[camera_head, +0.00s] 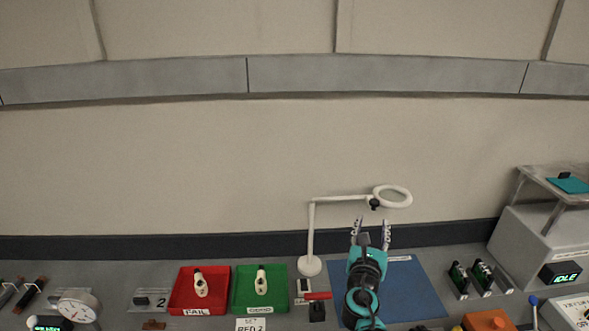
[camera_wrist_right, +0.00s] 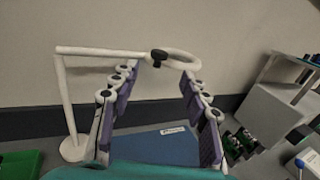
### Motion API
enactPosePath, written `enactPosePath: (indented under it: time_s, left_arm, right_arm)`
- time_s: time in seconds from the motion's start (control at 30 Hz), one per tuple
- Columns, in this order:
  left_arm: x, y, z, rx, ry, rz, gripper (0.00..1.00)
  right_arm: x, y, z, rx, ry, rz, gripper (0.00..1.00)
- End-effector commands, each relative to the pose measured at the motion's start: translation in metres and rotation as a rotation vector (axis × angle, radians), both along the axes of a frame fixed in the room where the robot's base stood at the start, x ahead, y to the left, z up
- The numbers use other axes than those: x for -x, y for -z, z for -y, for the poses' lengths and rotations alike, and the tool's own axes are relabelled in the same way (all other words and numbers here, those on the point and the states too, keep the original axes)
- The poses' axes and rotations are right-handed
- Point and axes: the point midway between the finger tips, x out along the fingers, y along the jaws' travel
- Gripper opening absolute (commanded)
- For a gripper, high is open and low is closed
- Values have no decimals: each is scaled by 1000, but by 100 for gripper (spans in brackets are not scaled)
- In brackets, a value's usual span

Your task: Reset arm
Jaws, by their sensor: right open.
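My right gripper (camera_head: 371,232) is raised above the blue mat (camera_head: 408,284), pointing away toward the wall. In the right wrist view its two fingers (camera_wrist_right: 158,105) are spread apart with nothing between them. A white magnifier lamp (camera_head: 311,230) stands just left of it. The lamp's ring shows beyond the fingertips in the wrist view (camera_wrist_right: 175,62), apart from them as far as I can tell. My left gripper is not in view.
A red tray (camera_head: 175,306) and a green tray (camera_head: 240,304) each hold a pale item. A red-handled tool (camera_head: 317,303) lies near the lamp base. Green battery holders (camera_head: 470,280), an orange object (camera_head: 487,320) and a grey machine reading IDLE (camera_head: 530,240) stand at right.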

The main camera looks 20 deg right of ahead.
Motion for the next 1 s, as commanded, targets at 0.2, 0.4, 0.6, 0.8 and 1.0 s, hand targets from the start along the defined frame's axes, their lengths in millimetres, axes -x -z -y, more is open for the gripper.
enactPosePath:
  time_s: [0.2, 0.4, 0.6, 0.8, 1.0]
  left_arm:
    - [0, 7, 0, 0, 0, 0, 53]
    - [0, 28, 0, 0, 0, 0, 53]
    - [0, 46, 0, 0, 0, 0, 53]
    - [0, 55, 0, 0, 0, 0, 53]
    - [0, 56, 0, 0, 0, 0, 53]
  right_arm:
    - [12, 12, -3, -245, 32, 103, 46]
    - [56, 70, -32, -1096, 230, 419, 46]
    - [113, 144, -110, -1938, 665, 668, 46]
    - [156, 177, -182, -2362, 1114, 759, 46]
    - [168, 181, -203, -2453, 1269, 778, 46]
